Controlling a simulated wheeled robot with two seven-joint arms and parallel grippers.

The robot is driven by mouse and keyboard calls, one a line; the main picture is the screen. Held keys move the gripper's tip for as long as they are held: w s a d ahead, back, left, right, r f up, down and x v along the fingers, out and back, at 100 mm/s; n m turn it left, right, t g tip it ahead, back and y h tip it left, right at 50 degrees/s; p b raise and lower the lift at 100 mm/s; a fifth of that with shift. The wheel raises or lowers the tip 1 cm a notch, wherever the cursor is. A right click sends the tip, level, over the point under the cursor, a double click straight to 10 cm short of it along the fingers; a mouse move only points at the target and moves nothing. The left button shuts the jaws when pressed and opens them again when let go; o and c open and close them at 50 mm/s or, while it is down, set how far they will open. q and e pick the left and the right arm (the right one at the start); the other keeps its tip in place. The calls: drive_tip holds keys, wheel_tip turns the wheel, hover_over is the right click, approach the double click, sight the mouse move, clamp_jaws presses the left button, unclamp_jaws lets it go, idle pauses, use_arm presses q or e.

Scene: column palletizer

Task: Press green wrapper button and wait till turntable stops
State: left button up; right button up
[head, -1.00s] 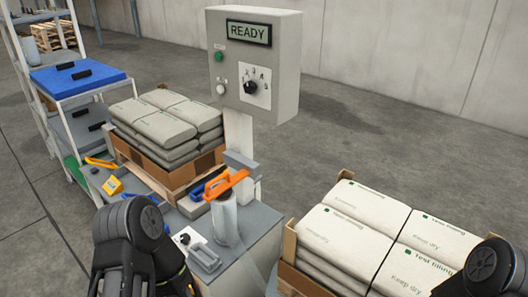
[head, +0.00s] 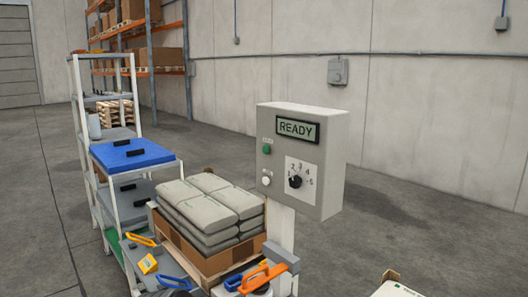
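The grey control box (head: 332,165) stands on a post right of the middle in the head view. Its display (head: 297,129) reads READY. The round green button (head: 266,149) is on its front face at the left, below the display. A white button (head: 266,181) sits under it, and a black knob (head: 296,181) with a numbered scale is to the right. Nothing touches the green button. No turntable surface can be made out. A small part of bags (head: 396,290) shows at the bottom right edge. Neither of my grippers is in view.
Orange-handled (head: 262,276), yellow (head: 148,263) and blue tools lie in front. A cart with a blue top (head: 133,153) stands left. The floor right of the box is clear.

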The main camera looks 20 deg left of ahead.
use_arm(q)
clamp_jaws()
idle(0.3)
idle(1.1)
